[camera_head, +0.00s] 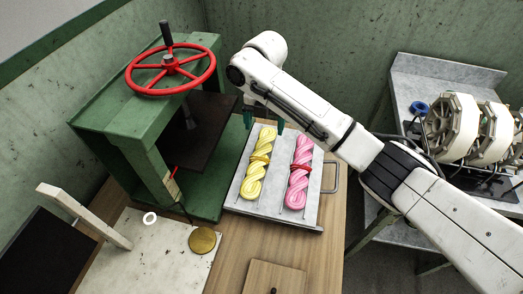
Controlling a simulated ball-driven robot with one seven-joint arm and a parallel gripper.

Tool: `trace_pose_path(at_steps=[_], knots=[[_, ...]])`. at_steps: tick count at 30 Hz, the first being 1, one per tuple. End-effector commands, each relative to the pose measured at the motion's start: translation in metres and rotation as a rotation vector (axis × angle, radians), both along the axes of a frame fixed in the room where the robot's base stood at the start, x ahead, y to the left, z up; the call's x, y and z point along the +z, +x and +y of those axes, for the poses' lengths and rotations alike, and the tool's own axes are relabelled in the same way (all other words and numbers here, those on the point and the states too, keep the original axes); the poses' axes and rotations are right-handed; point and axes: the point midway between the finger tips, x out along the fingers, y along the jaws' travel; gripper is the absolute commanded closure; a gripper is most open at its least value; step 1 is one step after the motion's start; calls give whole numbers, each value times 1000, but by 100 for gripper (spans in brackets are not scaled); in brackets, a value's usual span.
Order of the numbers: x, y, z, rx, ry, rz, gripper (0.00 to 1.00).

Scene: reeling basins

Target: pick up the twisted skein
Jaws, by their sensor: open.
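Two twisted skeins lie side by side on a grey metal tray (272,207) on the wooden table. The yellow skein (256,175) is on the left with an orange band around its middle. The pink skein (299,184) is on the right with a red band. My gripper (264,123) is above the far edge of the tray, near the far end of the yellow skein, with its dark green fingers pointing down. It is open, and both skeins lie apart from it on the tray. My white arm reaches in from the right and hides part of the tray's far right corner.
A green press (150,140) with a red handwheel (171,70) stands close left of the tray. A brass disc (202,240) and a white ring (149,218) lie in front. A grey bench (410,85) with reels (452,127) stands at the right.

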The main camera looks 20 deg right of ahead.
Motion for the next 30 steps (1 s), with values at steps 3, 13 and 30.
trace_pose_path(at_steps=[3,13,30], knots=[[-7,0,-1,-2,0,0,15],[-49,0,-4,-2,0,0,15],[-55,0,-4,-1,0,-1,40]])
